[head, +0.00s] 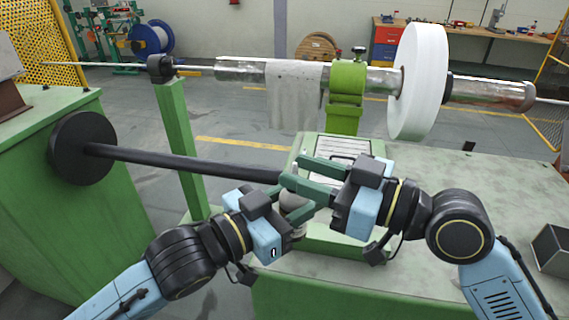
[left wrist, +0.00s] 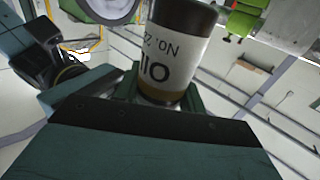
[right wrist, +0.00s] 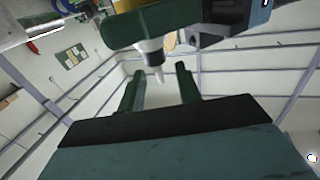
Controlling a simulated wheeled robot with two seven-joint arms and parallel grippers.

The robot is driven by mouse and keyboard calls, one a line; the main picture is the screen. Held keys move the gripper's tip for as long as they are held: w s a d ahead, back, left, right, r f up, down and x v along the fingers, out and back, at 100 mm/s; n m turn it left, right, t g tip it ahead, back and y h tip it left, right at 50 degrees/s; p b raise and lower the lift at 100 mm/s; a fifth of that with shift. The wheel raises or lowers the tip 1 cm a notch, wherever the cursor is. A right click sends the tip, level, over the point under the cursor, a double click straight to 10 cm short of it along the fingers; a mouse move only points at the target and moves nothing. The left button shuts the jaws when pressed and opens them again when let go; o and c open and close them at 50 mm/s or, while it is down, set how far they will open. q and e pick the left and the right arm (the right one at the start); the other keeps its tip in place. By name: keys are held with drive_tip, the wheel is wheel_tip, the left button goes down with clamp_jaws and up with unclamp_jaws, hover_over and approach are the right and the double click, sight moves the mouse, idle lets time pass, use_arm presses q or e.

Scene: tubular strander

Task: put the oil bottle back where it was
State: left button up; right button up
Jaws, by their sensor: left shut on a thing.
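The oil bottle (left wrist: 172,50) is dark with a white label reading OIL, and it fills the top middle of the left wrist view. In the head view only a pale part of it (head: 294,203) shows between my grippers. My left gripper (head: 292,208) is shut on the bottle above the green machine's near edge. My right gripper (head: 303,175) is open beside the bottle's top, its fingers apart. In the right wrist view the bottle's pale nozzle (right wrist: 156,66) shows near the gap between the fingers; I cannot tell whether they touch it.
A shaft with a grey cloth (head: 294,95) and white disc (head: 418,82) spans the back on a green support (head: 345,95). A black rod (head: 200,164) with a round plate lies left. The green bench top (head: 480,185) is mostly bare at right. A dark box (head: 552,250) stands there.

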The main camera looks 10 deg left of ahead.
drive_tip(key=shift+x, duration=2.15)
clamp_jaws()
use_arm(q)
drive_tip(key=o, duration=1.2)
drive_tip(key=shift+c, duration=0.2)
